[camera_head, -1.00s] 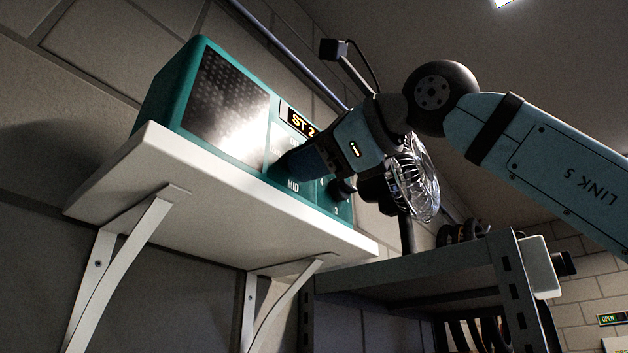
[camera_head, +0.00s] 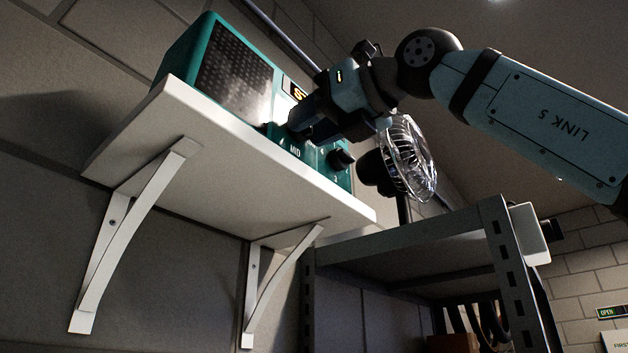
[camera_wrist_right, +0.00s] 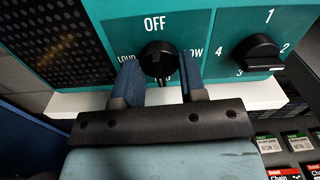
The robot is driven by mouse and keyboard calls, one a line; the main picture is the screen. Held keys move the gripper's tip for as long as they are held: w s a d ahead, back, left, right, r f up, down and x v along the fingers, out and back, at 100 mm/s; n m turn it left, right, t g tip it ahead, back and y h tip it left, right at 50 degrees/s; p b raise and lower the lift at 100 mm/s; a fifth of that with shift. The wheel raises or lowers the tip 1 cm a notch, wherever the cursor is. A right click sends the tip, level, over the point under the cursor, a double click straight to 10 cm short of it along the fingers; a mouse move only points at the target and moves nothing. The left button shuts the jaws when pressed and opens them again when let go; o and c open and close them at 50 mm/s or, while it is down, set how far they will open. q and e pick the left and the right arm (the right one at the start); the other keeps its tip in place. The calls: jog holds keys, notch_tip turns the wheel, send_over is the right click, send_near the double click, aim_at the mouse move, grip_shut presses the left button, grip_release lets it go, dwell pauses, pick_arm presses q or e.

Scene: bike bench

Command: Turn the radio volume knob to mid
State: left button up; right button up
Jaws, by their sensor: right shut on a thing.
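The teal radio (camera_head: 245,75) with a dark speaker grille stands on a white wall shelf. Its black volume knob (camera_wrist_right: 158,60) shows in the right wrist view, with OFF above it, LOUD to its left and LOW to its right. My right gripper (camera_head: 298,122) is at the radio's front. In the right wrist view its two blue fingers (camera_wrist_right: 160,75) are on either side of the volume knob, shut on it. The MID label (camera_head: 295,149) shows below the gripper in the head view. The knob's exact pointer direction is hard to tell. My left gripper is not in view.
A second black knob (camera_wrist_right: 263,52), numbered 1 to 4, sits close to the right of the volume knob. The white shelf (camera_head: 215,140) runs beneath the radio. A clip fan (camera_head: 405,160) and a metal rack (camera_head: 420,235) stand to the right, near my arm.

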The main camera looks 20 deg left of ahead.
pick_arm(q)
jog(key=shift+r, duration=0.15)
pick_arm(e)
jog(key=shift+m, duration=0.6)
jog(key=o, duration=0.9)
pick_arm(q)
jog(key=shift+b, duration=0.3)
pick_arm(e)
jog(key=v, duration=1.4)
jog(key=shift+a, duration=0.1)
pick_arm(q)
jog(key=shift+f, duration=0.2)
